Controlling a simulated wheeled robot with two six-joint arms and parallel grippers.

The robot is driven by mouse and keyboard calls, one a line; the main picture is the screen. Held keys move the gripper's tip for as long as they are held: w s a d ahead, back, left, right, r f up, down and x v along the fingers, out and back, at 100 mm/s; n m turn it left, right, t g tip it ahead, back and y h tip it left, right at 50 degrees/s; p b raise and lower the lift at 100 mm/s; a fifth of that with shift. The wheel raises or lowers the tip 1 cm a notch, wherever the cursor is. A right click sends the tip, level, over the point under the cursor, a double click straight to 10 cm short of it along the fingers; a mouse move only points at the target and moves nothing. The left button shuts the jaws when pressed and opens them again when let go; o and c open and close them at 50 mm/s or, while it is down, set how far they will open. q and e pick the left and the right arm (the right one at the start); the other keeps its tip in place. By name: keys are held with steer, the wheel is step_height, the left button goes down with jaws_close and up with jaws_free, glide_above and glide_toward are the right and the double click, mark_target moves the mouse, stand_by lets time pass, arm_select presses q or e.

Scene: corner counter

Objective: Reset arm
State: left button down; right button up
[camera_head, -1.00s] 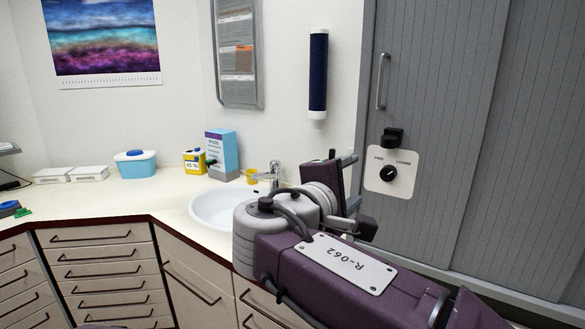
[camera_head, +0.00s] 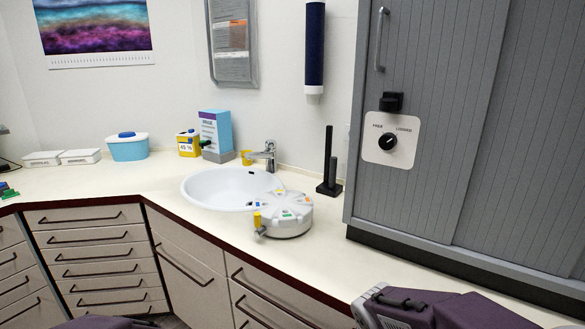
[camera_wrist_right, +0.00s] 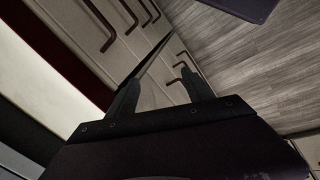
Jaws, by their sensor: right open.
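My right arm (camera_head: 430,312) is low at the bottom right of the head view, in front of the counter. Drawer fronts with dark handles and the wood floor lie beyond the fingers. A purple part of mine shows at the bottom left edge of the head view; my left gripper is not seen.
The counter holds a round white device (camera_head: 284,217) with coloured patches beside the sink (camera_head: 215,190), and a black upright stand (camera_head: 329,176). A grey cabinet (camera_head: 480,130) with a knob plate (camera_head: 391,141) stands at the right. The counter's front right is clear.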

steer(key=s+d+f+m+g+y+b, duration=0.1)
steer(key=s+f+m+y+b, duration=0.1)
steer(key=s+f+m, duration=0.5)
step_height(320, 180, up, 13)
steer(key=w+p, duration=0.1)
steer(key=p, duration=1.3)
steer(key=shift+w+a+f+n, duration=0.15)
steer(key=shift+w+n, duration=0.15)
steer(key=shift+w, duration=0.1)
